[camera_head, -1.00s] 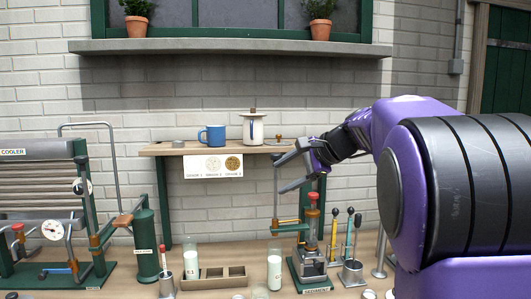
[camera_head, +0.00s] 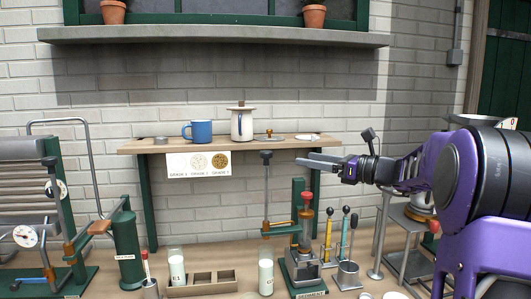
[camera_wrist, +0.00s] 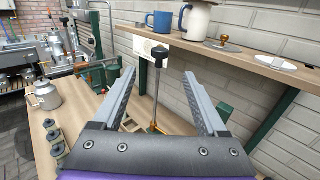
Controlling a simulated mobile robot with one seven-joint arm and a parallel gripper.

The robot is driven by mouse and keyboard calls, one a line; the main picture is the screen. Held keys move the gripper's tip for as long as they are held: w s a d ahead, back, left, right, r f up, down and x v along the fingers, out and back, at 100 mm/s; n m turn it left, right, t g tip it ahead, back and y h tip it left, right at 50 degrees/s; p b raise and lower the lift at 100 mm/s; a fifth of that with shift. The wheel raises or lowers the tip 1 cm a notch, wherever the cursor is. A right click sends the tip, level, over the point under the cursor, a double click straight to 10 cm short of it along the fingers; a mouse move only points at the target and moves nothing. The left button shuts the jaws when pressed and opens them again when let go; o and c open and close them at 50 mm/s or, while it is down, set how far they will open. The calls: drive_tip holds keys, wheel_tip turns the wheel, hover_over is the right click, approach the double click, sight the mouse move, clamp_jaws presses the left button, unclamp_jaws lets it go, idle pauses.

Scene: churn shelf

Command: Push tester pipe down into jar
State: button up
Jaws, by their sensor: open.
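The tester pipe (camera_head: 266,195) is a thin upright rod with a black knob on top. An orange clamp on the green sediment tester (camera_head: 302,262) holds it, directly above a glass jar (camera_head: 265,275) of white milk. The pipe's lower tip appears above the jar's rim. My gripper (camera_head: 303,160) points left with its fingers level, a little right of the knob and near its height. In the wrist view my open gripper (camera_wrist: 158,100) is empty, and the pipe (camera_wrist: 157,95) stands ahead between its fingers, apart from them. The jar is hidden there.
A shelf (camera_head: 140,148) with a blue mug (camera_head: 198,131) and a white pot (camera_head: 241,124) lies behind the pipe. A second jar (camera_head: 176,266) stands left.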

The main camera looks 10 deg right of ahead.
sight(271, 153)
drive_tip(key=p+x, duration=0.1)
drive_tip(key=x, duration=1.3)
drive_tip(key=shift+w+a+f, duration=0.1)
drive_tip(key=shift+w+a, duration=0.1)
clamp_jaws()
idle(0.7)
